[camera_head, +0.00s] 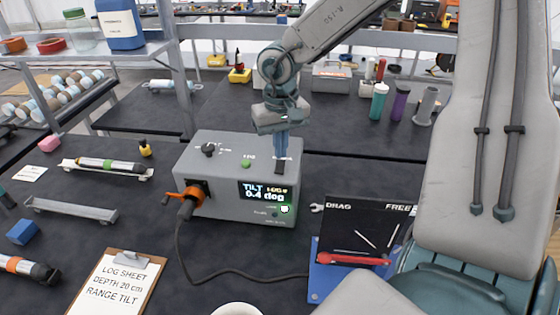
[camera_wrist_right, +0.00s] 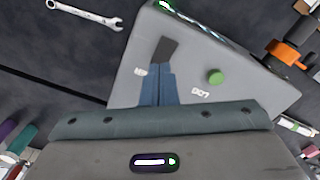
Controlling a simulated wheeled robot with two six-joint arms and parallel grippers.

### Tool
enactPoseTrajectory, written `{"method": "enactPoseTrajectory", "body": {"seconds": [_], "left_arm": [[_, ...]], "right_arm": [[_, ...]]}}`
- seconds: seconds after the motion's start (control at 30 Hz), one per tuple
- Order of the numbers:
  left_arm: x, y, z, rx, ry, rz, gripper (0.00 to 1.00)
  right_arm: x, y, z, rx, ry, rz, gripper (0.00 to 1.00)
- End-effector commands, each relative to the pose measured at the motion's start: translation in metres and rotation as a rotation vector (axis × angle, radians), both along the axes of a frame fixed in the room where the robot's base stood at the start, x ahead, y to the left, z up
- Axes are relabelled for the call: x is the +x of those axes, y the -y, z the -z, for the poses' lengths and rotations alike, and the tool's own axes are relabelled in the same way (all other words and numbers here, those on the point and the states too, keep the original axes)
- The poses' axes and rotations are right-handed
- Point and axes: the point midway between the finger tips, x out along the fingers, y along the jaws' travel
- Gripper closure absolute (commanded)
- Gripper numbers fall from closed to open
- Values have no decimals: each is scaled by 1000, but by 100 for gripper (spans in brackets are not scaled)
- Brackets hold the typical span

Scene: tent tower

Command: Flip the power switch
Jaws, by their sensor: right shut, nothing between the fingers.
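The grey control box (camera_head: 225,200) stands on the dark bench, with a lit screen (camera_head: 262,192) reading TILT 0.4 deg, a black knob (camera_head: 208,149) and a green button (camera_head: 246,163) on top. My right gripper (camera_head: 281,152) points down over the box's right top, its blue fingers shut and empty. In the wrist view the shut fingers (camera_wrist_right: 158,88) end at a dark rectangular piece (camera_wrist_right: 166,50) on the grey top, beside a partly hidden label. This looks like the power switch; I cannot tell its position or whether the fingers touch it. My left gripper is out of view.
An orange connector (camera_head: 190,197) with a black cable plugs into the box's front left. A clipboard (camera_head: 118,283) lies front left, and a blue tray (camera_head: 325,285) with a black panel stands to the right. Bottles (camera_head: 379,102) stand behind right.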

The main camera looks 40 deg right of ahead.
Motion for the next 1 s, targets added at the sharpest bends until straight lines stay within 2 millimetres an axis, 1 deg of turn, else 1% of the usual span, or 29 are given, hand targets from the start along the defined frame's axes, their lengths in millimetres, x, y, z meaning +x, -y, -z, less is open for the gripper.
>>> {"method": "enactPoseTrajectory", "body": {"seconds": [1.0], "left_arm": [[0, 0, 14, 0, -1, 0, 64]], "right_arm": [[0, 0, 15, 0, 0, 0, 100]]}}
